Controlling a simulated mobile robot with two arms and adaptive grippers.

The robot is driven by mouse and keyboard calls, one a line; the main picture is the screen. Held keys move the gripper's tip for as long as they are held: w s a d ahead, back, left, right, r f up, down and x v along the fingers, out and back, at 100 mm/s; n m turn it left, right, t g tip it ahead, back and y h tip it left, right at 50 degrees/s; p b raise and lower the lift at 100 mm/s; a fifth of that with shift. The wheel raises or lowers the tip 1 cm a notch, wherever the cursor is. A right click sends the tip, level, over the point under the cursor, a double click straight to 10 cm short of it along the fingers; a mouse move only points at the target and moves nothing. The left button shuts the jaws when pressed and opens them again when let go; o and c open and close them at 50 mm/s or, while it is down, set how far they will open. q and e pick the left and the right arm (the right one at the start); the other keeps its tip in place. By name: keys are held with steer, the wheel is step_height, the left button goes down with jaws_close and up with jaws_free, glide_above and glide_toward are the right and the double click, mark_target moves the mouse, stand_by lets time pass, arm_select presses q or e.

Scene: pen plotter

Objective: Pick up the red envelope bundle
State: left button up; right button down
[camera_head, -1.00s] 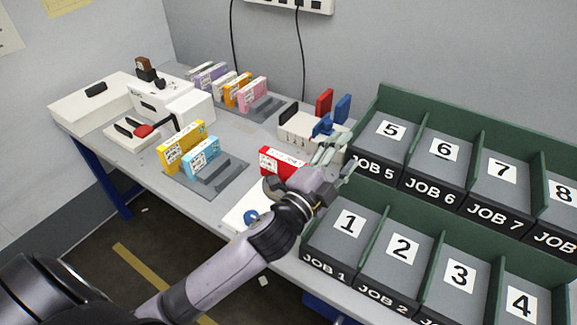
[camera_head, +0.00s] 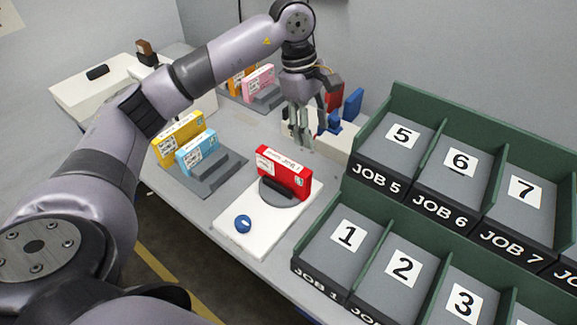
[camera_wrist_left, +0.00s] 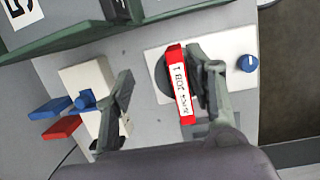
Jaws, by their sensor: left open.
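The red envelope bundle (camera_head: 284,171), with a white label reading JOB 1, stands upright on a round dark plate of a white device (camera_head: 238,232) with a blue knob. My left gripper (camera_head: 302,135) hangs fingers-down above and behind the bundle, over the table near the blue-and-red-topped white device. In the left wrist view the bundle (camera_wrist_left: 180,85) shows next to one finger, and the gripper (camera_wrist_left: 160,95) is open with a wide gap. Whether that finger touches the bundle I cannot tell; in the head view they look apart. My right gripper is not in view.
The green job bins (camera_head: 430,165) stand close on the right. Yellow and blue bundles stand in a grey rack (camera_head: 212,180) to the left. A white device with red and blue parts (camera_head: 340,135) stands behind. My left arm crosses the left side.

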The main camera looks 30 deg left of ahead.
arm_select(q)
steer(key=a+r+y, duration=0.2)
steer(key=a+y, duration=0.1)
steer(key=a, duration=0.4)
steer(key=p, duration=0.3)
glide_above(283, 160)
steer(key=shift+n, duration=0.3)
steer(key=f, duration=1)
steer(key=shift+d+f, duration=0.25)
steer(key=shift+f, duration=0.6)
steer(key=shift+f+p, duration=0.3)
steer(key=shift+p, duration=0.2)
steer(key=f, duration=0.1)
steer(key=f+p, duration=0.1)
steer(key=f, duration=0.1)
steer(key=shift+a+f+p, duration=0.3)
steer(key=shift+f+p, duration=0.05)
steer(key=shift+f, duration=0.45)
jaws_close()
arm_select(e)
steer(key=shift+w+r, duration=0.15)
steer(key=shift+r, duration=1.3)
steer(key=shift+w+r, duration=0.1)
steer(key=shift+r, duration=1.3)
